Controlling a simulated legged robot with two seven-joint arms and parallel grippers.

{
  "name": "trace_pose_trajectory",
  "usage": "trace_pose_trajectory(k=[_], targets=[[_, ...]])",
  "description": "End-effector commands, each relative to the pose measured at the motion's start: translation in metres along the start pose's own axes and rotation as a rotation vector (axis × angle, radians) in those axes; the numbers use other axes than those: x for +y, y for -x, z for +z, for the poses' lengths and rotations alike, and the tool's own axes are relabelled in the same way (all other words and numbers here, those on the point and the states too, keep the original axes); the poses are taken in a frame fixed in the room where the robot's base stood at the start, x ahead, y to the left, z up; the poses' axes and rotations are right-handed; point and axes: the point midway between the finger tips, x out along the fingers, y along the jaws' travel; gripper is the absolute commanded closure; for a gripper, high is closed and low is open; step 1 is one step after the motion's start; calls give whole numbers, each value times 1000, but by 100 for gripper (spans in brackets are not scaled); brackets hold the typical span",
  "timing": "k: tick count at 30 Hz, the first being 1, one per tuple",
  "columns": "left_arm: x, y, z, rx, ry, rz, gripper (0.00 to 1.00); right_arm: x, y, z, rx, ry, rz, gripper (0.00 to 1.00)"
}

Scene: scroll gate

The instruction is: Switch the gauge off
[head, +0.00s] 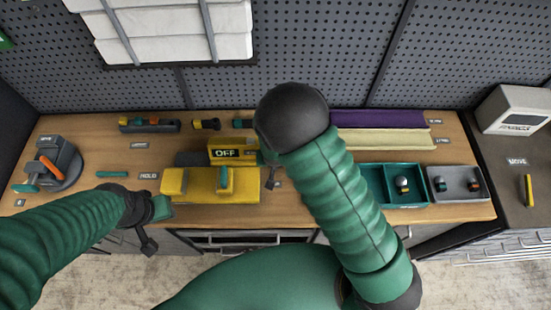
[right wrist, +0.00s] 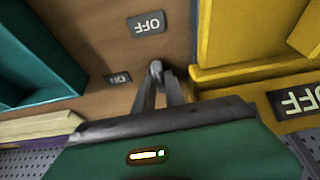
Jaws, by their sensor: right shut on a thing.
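The gauge is a yellow block with a dark display (head: 226,153) reading OFF, at the back middle of the bench. The display also shows upside down in the right wrist view (right wrist: 300,102). My right gripper (right wrist: 157,76) is low over the wood, just beside the yellow housing. Its fingers are closed together on a small grey knob (right wrist: 155,66), mostly hidden by the fingertips. My right arm hides part of this area in the head view. My left gripper (head: 149,240) hangs near the bench's front edge, its jaws unclear.
A yellow fixture (head: 190,185) with a teal upright piece stands in front of the gauge. A teal divided tray (head: 405,200) and a grey tray (head: 462,190) are to the right. A grey device with an orange handle (head: 50,165) is at far left.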

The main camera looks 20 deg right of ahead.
Motion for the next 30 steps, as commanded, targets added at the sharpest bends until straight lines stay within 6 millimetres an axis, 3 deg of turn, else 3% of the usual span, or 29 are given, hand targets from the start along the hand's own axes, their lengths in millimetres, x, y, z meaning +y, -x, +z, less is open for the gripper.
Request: trace_pose_trajectory(k=[1,17,18,23,30], targets=[[0,3,-1,0,0,0,64,-3,2,-7,16,-10,0,100],[0,4,-1,0,0,0,64,-2,1,-7,15,-41,11,100],[0,4,-1,0,0,0,64,-2,1,-7,15,-41,11,84],[0,4,-1,0,0,0,64,-1,0,-5,11,-40,13,64],[0,4,-1,0,0,0,64,0,1,-2,6,-38,14,64]])
